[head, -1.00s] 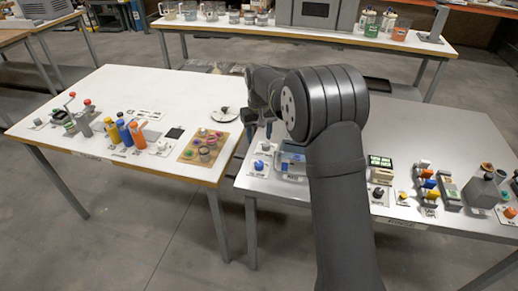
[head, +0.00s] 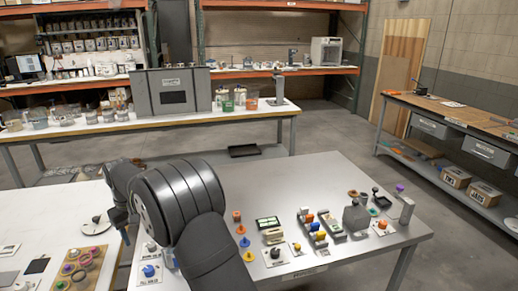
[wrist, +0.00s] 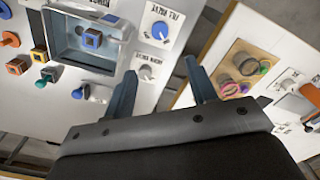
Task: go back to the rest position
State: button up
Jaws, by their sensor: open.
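My gripper (wrist: 163,88) shows in the wrist view with its two fingers apart and nothing between them. It hangs over the gap between the white table (wrist: 205,55) and the grey table (wrist: 165,75). In the head view my arm crosses the lower left middle, and the gripper (head: 122,222) is small and partly hidden behind the arm's large joint.
A wooden tray (head: 98,262) with round pots lies on the white table. A back bench holds a grey oven-like box (head: 172,92).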

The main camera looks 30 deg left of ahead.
aim_at(148, 269)
notch_tip(148, 269, down, 15)
jog(key=shift+f, duration=0.1)
dwell(0.6)
notch_tip(148, 269, up, 18)
notch_tip(148, 269, down, 17)
jog(key=shift+f, duration=0.2)
jog(key=shift+f+m, duration=0.3)
jog(key=m, duration=0.3)
jog(key=shift+r+m, duration=0.1)
jog(key=shift+m, duration=0.3)
notch_tip(148, 269, up, 17)
jog(key=w+d+r+m, duration=0.1)
jog(key=w+d+r, duration=0.1)
jog(key=w+d, duration=0.3)
jog(key=w+d+r+t, duration=0.1)
jog(key=w+d, duration=0.4)
jog(key=w, duration=0.5)
jog(key=shift+w+d+r+m+y, duration=0.3)
jog(key=shift+w+d+r+m, duration=0.1)
jog(key=shift+r, duration=0.4)
